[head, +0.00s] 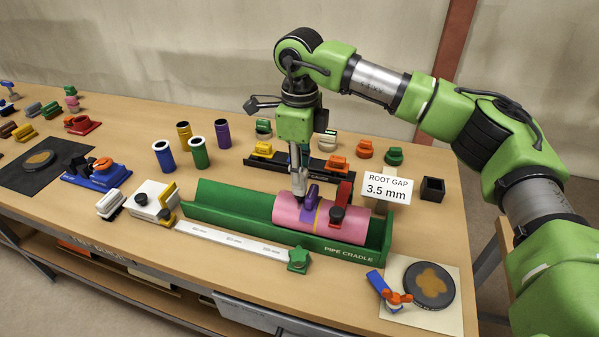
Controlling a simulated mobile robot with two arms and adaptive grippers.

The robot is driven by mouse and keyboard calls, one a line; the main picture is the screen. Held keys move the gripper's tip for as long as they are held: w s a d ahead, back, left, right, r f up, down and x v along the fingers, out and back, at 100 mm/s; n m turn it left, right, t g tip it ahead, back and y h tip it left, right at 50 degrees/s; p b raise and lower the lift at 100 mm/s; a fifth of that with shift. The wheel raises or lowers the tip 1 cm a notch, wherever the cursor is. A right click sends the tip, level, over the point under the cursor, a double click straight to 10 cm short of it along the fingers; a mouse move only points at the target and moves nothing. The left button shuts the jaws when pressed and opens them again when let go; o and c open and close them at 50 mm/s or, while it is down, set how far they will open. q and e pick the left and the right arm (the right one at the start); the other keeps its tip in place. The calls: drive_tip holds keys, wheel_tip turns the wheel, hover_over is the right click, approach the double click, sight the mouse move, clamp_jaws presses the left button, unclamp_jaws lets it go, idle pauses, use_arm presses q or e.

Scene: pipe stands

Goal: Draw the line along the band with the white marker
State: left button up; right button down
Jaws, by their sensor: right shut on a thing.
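A pink pipe (291,212) lies in the green pipe cradle (225,216) at the middle of the table. A thin yellow band (318,215) runs around the pipe, between a purple piece (310,197) and a red and black clamp (341,208). My right gripper (299,190) points down at the pipe, just left of the purple piece. It is shut on a slim, pale thing, seemingly the white marker, mostly hidden by the fingers. I cannot tell whether its tip touches the pipe. My left gripper is out of view.
A white ruler bar (230,243) and green knob (298,259) lie before the cradle. Several colored cups and clamps stand behind. A pale board (440,318) with a dark disc lies front right.

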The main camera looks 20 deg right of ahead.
drive_tip(key=shift+w+d+f, duration=0.2)
drive_tip(key=shift+w+d, duration=0.35)
drive_tip(key=shift+w, duration=0.25)
drive_tip(key=shift+s+a+r, duration=0.15)
drive_tip(key=shift+s, duration=0.1)
idle(0.5)
drive_tip(key=shift+s+a, duration=0.3)
drive_tip(key=shift+s, duration=0.05)
drive_tip(key=shift+s+a+b, duration=0.35)
drive_tip(key=shift+s+b, duration=0.2)
drive_tip(key=shift+s, duration=0.05)
idle(0.3)
drive_tip(key=shift+w+d+r, duration=0.1)
drive_tip(key=shift+w+d, duration=0.15)
drive_tip(key=shift+w, duration=0.2)
drive_tip(key=shift+w+d+f, duration=0.25)
drive_tip(key=shift+w+d, duration=0.3)
drive_tip(key=shift+w, duration=0.2)
idle(0.6)
drive_tip(key=shift+s+a+r, duration=0.2)
drive_tip(key=shift+s, duration=0.05)
drive_tip(key=shift+s+a, duration=0.25)
drive_tip(key=shift+s, duration=0.1)
idle(0.3)
drive_tip(key=shift+s+a+f+b, duration=0.15)
drive_tip(key=shift+s+a+b, duration=0.2)
drive_tip(key=shift+s, duration=0.25)
